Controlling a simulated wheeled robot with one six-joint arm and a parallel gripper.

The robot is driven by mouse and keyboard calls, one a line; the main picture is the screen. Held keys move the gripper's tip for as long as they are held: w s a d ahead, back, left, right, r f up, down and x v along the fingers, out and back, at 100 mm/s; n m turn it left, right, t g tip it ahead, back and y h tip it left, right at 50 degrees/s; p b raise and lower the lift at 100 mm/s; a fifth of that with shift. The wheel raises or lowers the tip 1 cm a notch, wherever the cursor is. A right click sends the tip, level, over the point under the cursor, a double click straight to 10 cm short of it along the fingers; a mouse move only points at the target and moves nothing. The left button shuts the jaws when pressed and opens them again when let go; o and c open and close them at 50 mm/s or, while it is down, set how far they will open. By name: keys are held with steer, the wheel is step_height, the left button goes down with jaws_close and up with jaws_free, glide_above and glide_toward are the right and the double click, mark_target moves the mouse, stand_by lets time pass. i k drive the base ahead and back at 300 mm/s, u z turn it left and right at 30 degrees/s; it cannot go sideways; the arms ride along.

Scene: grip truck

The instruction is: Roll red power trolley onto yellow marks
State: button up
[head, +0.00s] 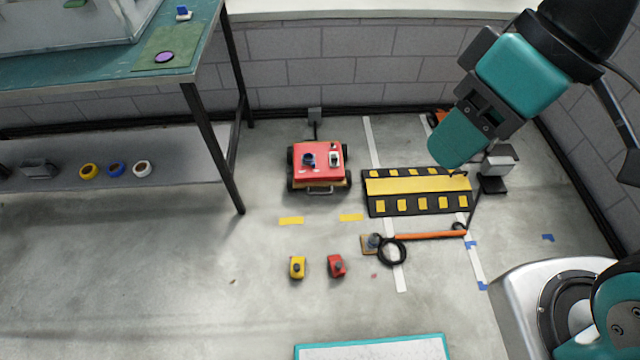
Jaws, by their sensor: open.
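The red power trolley (318,150) stands on the floor in the head view, left of centre, on dark wheels. Two yellow marks, a left one (291,221) and a right one (351,217), lie on the floor nearer to me than the trolley. The trolley is apart from both. My gripper (493,186), partly hidden by my wrist, is at the right near the ramp's right end. It is open and well apart from the trolley.
A black and yellow ramp (418,186) lies right of the trolley. An orange bar (430,235) and a black ring (392,251) lie in front of it. Yellow (297,267) and red (336,265) blocks stand nearer me. A workbench (120,75) fills the left.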

mark_target(328, 173)
steer(key=k, duration=0.55)
steer(key=u, duration=0.65)
steer(key=i, duration=1.45)
steer(key=z, duration=0.65)
